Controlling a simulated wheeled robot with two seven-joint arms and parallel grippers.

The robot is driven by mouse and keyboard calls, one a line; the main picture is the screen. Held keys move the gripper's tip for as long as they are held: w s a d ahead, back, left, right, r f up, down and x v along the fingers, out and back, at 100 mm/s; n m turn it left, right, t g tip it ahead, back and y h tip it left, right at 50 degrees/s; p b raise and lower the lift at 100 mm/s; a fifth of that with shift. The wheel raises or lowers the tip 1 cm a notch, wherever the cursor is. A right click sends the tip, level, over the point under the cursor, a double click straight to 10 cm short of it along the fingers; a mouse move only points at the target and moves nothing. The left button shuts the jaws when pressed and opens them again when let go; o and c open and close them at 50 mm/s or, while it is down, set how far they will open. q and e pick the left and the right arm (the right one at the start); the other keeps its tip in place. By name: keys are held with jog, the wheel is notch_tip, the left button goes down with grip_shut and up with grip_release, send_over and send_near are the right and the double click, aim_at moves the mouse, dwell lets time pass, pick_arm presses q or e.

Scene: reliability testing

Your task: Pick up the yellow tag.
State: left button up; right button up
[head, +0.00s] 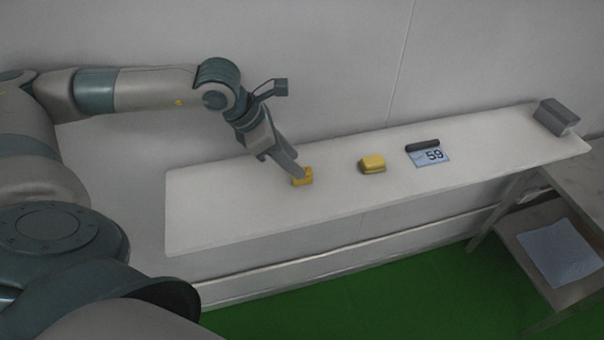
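A small orange-yellow piece (303,179) with an uneven, notched outline lies on the white shelf (225,215), left of its middle. A second, paler yellow block (372,165) with rounded edges lies to its right. Neither carries a readable label, so I cannot tell for sure which is the yellow tag. My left gripper (299,171) points down at the orange-yellow piece, its fingertips at or against that piece's upper left edge. The fingers overlap in this view, so their gap and any grip are hidden. My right gripper is not in view.
Right of the yellow block lie a dark bar (422,146) and a display or card reading 59 (434,156). A grey box (556,117) stands at the shelf's far right end. The wall is close behind. A lower side table (530,213) holds a bluish sheet (560,250).

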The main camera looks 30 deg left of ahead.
aim_at(308, 179)
pick_arm(q)
jog(key=shift+w+d+f+p, duration=0.15)
jog(key=shift+w+f+p, duration=0.1)
jog(key=shift+p, duration=0.3)
jog(key=shift+w+d+f+p, duration=0.25)
jog(key=shift+f+p, duration=0.4)
jog(key=shift+p, duration=0.05)
jog(key=shift+p+x, duration=0.45)
jog(key=shift+x, duration=0.6)
jog(key=shift+w+f, duration=0.1)
jog(key=shift+f, duration=0.35)
grip_shut()
